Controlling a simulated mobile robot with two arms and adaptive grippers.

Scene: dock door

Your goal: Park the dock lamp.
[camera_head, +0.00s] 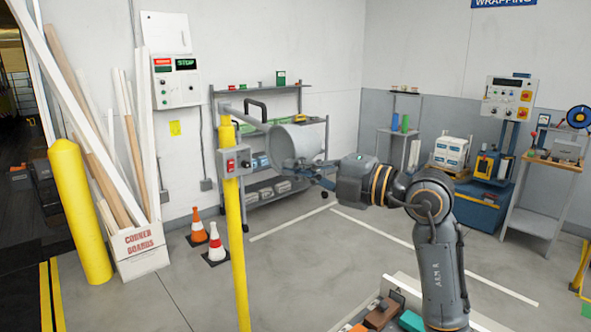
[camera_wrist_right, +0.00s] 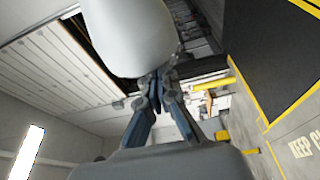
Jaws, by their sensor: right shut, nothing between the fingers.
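The dock lamp has a grey, drum-like head (camera_head: 296,143) on a jointed arm (camera_head: 240,115) atop a yellow post (camera_head: 236,240). A black handle (camera_head: 254,106) shows above the lamp arm. A switch box (camera_head: 234,160) with a red button is on the post. My right gripper (camera_head: 312,174) is shut and empty, at the lower right of the lamp head. In the right wrist view, the pale lamp head (camera_wrist_right: 128,38) fills the upper middle, just beyond the closed fingertips (camera_wrist_right: 158,88). I cannot tell whether they touch it. My left gripper is not in view.
A yellow bollard (camera_head: 80,215) and a box of corner boards (camera_head: 141,252) stand at left. Two traffic cones (camera_head: 215,245) are behind the post. Grey shelving (camera_head: 270,195) stands behind the lamp. Open floor (camera_head: 310,265) lies to the post's right.

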